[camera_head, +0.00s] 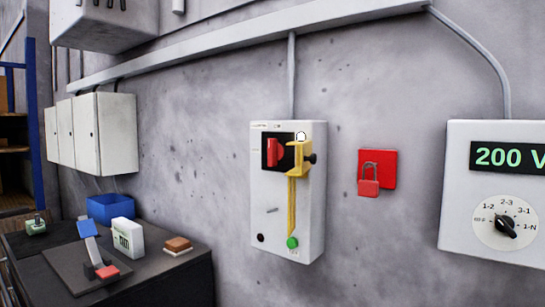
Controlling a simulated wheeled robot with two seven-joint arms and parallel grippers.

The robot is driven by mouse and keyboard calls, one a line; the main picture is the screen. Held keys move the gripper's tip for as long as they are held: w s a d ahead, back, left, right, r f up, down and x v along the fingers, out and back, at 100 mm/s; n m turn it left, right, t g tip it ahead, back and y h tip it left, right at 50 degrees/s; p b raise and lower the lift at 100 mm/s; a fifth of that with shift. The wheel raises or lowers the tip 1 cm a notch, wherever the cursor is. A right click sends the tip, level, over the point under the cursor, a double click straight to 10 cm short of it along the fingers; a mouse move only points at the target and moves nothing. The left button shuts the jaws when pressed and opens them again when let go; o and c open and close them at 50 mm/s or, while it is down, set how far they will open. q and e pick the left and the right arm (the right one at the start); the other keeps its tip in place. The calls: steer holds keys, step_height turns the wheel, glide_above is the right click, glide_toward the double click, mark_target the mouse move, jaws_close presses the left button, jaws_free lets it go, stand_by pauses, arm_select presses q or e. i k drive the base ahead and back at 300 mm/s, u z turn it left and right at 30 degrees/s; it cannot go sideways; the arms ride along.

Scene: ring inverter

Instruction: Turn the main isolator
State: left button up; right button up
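The main isolator is a pale box (262,190) on the grey wall, near the middle of the view. Its red handle (272,152) is on a black plate in the upper part and appears upright. A yellow bracket (304,152) with a black knob is beside the handle on the right. A yellow strip runs down from it towards a green round part (292,242). A red padlock (368,186) hangs in front of a red plate (388,164) to the right of the box. Neither of my grippers is in view.
A white panel (462,215) at the right has a display reading 200 V and a rotary selector. At lower left, a dark bench (185,285) holds a blue bin (110,206) and several small items. Grey cabinets (115,135) are above it.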

mark_target(275, 151)
steer(key=u, duration=1.75)
steer(key=i, duration=0.8)
steer(key=z, duration=1.1)
